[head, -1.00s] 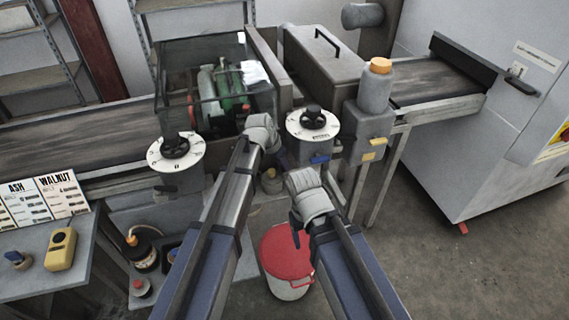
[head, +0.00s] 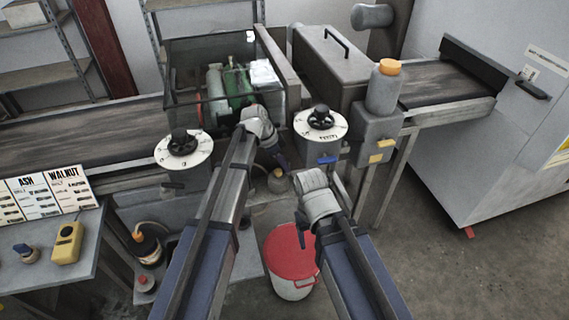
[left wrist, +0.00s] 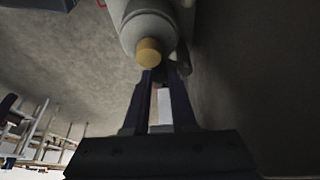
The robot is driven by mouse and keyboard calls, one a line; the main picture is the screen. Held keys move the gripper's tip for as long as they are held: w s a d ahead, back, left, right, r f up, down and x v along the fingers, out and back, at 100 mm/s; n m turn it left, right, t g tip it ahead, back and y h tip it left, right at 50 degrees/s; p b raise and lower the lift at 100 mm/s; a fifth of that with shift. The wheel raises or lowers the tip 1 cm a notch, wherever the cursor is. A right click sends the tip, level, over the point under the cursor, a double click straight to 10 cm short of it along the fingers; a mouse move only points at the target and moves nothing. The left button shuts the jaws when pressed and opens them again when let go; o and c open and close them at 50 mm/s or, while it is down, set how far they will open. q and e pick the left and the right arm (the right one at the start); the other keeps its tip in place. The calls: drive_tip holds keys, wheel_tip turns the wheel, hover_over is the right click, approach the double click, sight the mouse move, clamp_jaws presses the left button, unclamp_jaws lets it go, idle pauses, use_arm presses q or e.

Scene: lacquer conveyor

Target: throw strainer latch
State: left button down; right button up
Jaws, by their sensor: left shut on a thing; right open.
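The strainer (head: 277,182) is a small grey pot with a brass-coloured top, low under the machine's front in the head view. In the left wrist view its grey body (left wrist: 150,25) and round brass knob (left wrist: 149,52) are just beyond my fingertips. My left gripper (head: 281,163) is at the strainer. In the left wrist view its dark fingers (left wrist: 158,75) are shut on a small part by the knob, which I take to be the latch; the fingers mostly hide it. My right gripper (head: 301,232) is open and empty, lower and to the right.
A red-lidded bucket (head: 290,252) stands on the floor below my grippers. Two dials, the left one (head: 183,148) and the right one (head: 321,123), sit above on the machine. An orange-capped bottle (head: 384,88) is at the right. The floor at right is clear.

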use_arm(q)
drive_tip(key=c, duration=0.7)
unclamp_jaws()
drive_tip(key=shift+c, duration=0.2)
drive_tip(key=shift+r, duration=0.1)
drive_tip(key=p+v, duration=0.7)
drive_tip(key=shift+a+r, duration=0.2)
drive_tip(key=shift+r, duration=0.15)
drive_tip(key=shift+f, duration=0.1)
